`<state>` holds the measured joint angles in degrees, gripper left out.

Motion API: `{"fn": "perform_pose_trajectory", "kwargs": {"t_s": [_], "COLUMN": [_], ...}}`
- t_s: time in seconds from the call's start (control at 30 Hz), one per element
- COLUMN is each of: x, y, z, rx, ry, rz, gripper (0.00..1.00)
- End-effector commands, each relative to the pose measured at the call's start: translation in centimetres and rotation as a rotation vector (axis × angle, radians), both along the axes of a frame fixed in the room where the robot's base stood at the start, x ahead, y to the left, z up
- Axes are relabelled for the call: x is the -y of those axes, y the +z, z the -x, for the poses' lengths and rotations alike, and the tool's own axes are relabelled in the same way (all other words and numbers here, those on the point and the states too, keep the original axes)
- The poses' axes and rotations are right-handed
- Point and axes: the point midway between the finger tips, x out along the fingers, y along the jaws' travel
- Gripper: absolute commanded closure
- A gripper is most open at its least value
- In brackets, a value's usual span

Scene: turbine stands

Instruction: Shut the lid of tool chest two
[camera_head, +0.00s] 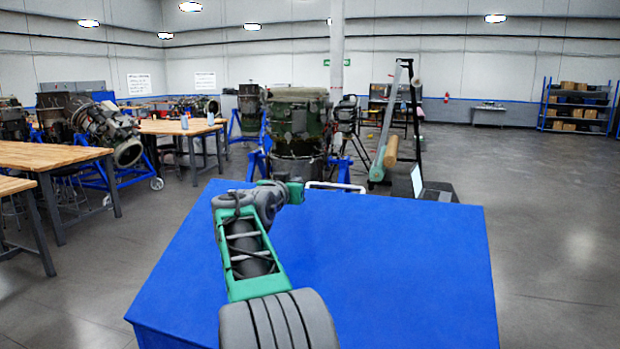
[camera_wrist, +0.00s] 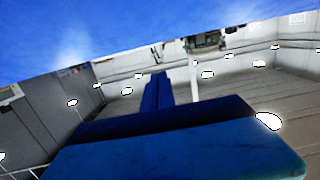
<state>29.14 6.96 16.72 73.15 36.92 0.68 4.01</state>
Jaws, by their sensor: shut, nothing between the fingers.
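A large blue chest (camera_head: 390,265) fills the middle foreground of the head view, its broad flat top facing up. A pale handle-like bar (camera_head: 335,186) shows at its far edge. No number is visible on it, and I cannot tell whether its lid is fully shut. My arm reaches forward over the top, with its wrist near the far left edge. The fingertips are hidden in the head view. In the wrist view, a blue surface (camera_wrist: 120,22) fills the upper part. My gripper (camera_wrist: 157,80) appears there as a dark blue shape, fingers together and empty.
Wooden workbenches (camera_head: 45,157) stand at the left. Turbine engines on blue stands (camera_head: 298,125) stand beyond the chest. A black frame with rolls (camera_head: 400,120) and a laptop (camera_head: 418,181) are behind it to the right. The floor (camera_head: 555,220) at the right is clear.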

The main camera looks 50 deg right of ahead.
Motion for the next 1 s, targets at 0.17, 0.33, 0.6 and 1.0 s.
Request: {"fn": "perform_pose_trajectory", "kwargs": {"t_s": [0.17, 0.33, 0.6, 1.0], "x": [2.1, 5.5, 10.3, 11.9], "y": [0.4, 0.1, -1.1, -3.8], "z": [-0.4, -1.7, -4.0, -4.7], "rx": [0.005, 0.002, 0.002, 0.006], "ry": [-0.012, -0.013, -0.009, -0.007], "rz": [0.01, 0.007, 0.006, 0.009], "gripper": [1.0, 1.0, 1.0, 1.0]}}
